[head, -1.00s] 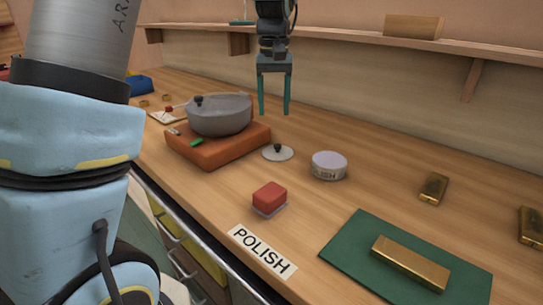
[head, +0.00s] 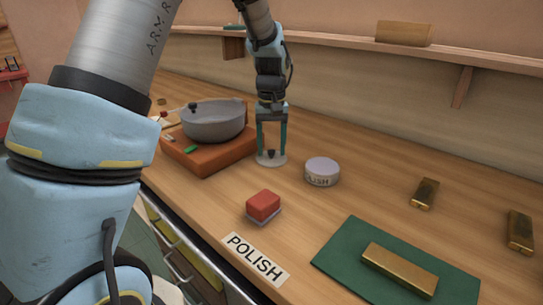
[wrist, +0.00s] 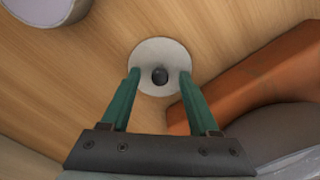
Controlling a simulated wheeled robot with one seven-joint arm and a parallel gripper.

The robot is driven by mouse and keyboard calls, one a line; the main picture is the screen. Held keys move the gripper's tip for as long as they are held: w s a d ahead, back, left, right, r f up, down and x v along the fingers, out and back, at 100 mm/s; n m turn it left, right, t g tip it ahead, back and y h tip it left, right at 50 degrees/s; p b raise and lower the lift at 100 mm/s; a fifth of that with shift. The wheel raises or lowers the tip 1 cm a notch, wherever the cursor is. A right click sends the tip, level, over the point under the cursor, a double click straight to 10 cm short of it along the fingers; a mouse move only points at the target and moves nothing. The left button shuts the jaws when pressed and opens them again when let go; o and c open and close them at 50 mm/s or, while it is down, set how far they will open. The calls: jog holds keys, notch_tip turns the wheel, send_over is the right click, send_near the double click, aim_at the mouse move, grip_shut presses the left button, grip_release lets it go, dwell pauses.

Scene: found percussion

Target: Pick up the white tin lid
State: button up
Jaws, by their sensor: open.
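The white tin lid (head: 271,160) is a small pale disc with a black knob, lying flat on the wooden bench between the orange block and the round tin. My gripper (head: 270,150) points down over it with its two green fingers apart. In the wrist view the lid (wrist: 160,55) shows beyond the fingertips, and its black knob (wrist: 160,76) sits between the open fingers (wrist: 160,74). I cannot tell whether the fingertips touch the lid.
A grey pot (head: 214,121) stands on an orange block (head: 205,158) just left of the lid. A red block (head: 263,205) lies in front. Gold bars (head: 425,194) and a green mat (head: 335,250) are farther right.

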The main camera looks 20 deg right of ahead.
jog(key=shift+f, duration=0.1)
jog(key=shift+c, duration=0.3)
grip_shut()
